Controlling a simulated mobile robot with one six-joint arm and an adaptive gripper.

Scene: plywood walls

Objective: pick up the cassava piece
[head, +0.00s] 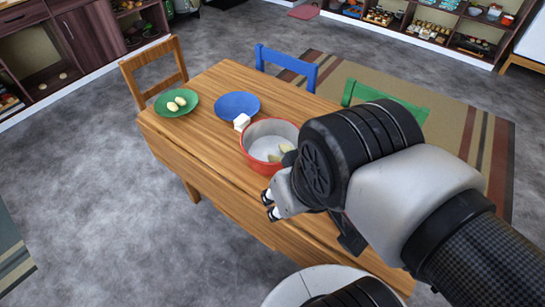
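My gripper (269,205) is at the near edge of the wooden table, just in front of and below the red pot (249,158) in the picture. Its fingertips show only in part, and I cannot tell how far apart they are. I see nothing between them. Pale yellowish pieces (285,149) lie inside the pot, partly hidden by my wrist. A small white block (242,121) sits between the pot and a blue plate (237,105). Two pale yellow oval pieces (177,102) lie on a green plate (176,110) at the far left. I cannot tell which of these is the cassava piece.
The wooden table (205,125) has bare room at its left and front. A wooden chair (155,72), a blue chair (287,67) and a green chair (384,97) stand around it. Stocked shelves (430,25) line the back. My arm hides the table's right part.

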